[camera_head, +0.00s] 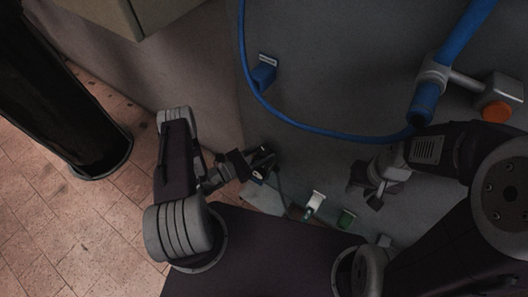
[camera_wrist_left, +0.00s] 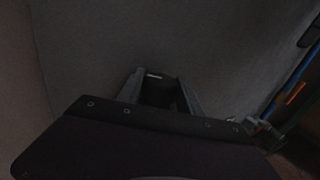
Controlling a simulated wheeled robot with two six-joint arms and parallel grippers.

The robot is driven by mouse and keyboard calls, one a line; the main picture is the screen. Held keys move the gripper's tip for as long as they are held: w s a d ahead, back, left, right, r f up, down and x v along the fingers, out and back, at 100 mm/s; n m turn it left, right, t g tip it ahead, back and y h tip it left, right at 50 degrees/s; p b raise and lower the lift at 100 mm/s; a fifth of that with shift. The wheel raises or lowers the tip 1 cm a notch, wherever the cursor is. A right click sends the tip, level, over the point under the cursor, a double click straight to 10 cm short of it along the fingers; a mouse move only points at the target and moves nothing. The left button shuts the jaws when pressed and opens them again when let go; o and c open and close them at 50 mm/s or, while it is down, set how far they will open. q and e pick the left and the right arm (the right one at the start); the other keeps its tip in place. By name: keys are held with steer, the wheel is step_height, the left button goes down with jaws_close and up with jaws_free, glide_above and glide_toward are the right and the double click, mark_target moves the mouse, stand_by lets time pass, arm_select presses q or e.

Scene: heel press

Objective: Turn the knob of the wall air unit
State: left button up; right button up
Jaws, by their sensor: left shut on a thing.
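My left gripper (camera_head: 258,164) is low against the grey wall, left of the middle of the head view. In the left wrist view, its two fingers (camera_wrist_left: 160,92) stand on either side of a dark part (camera_wrist_left: 158,90) with a pale mark on top. The gripper is shut on this part. The picture is too dark to tell whether it is the knob of the air unit. My right gripper (camera_head: 371,188) is in front of the wall, with nothing clearly seen in it; its jaw state is unclear.
A blue hose (camera_head: 300,127) loops across the wall to a blue pipe (camera_head: 467,38) with an orange end piece (camera_head: 497,111) on its side branch. A blue bracket (camera_head: 263,73) is on the wall. White (camera_head: 314,203) and green (camera_head: 346,219) pieces lie low. A black column (camera_head: 70,110) stands left.

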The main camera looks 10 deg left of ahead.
arm_select(q)
steer(key=m+g+h, duration=0.1)
steer(key=m+g+b, duration=0.1)
steer(key=g+h+b, duration=0.1)
steer(key=shift+f+m+g+h, duration=0.25)
steer(key=shift+m+g+h, duration=0.05)
steer(key=shift+m, duration=0.1)
steer(key=m+g+h+b, duration=0.1)
steer(key=m+g+b, duration=0.2)
steer(key=g, duration=0.1)
steer(key=m+g+h+b, duration=0.1)
steer(key=m+g+b, duration=0.1)
steer(key=g+b, duration=0.1)
steer(key=shift+f+m+g+h+b, duration=0.1)
steer(key=shift+m+g+h+b, duration=0.25)
steer(key=shift+g, duration=0.45)
steer(key=shift+r+m+g+b, duration=0.25)
steer(key=shift+m+g+b, duration=1)
steer(key=shift+g, duration=0.45)
steer(key=shift+r, duration=0.1)
steer(key=o, duration=1.4)
steer(key=shift+c, duration=0.2)
